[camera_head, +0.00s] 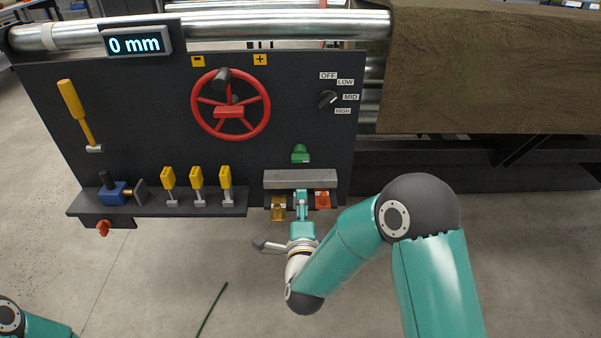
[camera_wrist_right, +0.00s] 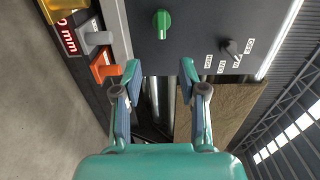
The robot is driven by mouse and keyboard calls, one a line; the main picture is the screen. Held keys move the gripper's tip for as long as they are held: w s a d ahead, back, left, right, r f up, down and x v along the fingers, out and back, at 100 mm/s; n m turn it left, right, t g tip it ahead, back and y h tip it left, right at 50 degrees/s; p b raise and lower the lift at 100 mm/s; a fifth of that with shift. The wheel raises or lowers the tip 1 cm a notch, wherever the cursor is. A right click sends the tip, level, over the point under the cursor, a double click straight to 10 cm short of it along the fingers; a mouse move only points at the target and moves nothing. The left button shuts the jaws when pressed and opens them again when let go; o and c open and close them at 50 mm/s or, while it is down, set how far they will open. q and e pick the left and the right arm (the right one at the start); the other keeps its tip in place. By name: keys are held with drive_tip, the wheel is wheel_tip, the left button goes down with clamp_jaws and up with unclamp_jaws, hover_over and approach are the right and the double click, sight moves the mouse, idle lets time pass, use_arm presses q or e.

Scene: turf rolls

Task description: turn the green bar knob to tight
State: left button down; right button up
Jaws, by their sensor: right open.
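The green bar knob (camera_head: 301,153) sits low on the right part of the dark panel, above a grey ledge. In the right wrist view the green knob (camera_wrist_right: 161,25) shows on the panel face, beyond the fingertips and roughly centred between them; its bar looks nearly upright in that picture. I cannot read any tight mark beside it. My right gripper (camera_head: 301,198) is below the knob in the head view, in front of the ledge. In the right wrist view this gripper (camera_wrist_right: 160,74) is open and empty, apart from the knob. My left gripper is out of view.
The grey ledge (camera_head: 300,179) juts out under the knob, with a yellow lever (camera_head: 278,209) and an orange lever (camera_head: 322,200) below. A black selector knob (camera_head: 327,99) and a red handwheel (camera_head: 230,107) are higher up. A turf roll (camera_head: 485,70) lies at right.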

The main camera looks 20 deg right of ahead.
sight(300, 162)
drive_tip(key=x, duration=1.6)
drive_tip(key=shift+w+d+p, duration=0.1)
drive_tip(key=shift+w+p, duration=0.1)
drive_tip(key=shift+p, duration=0.15)
clamp_jaws()
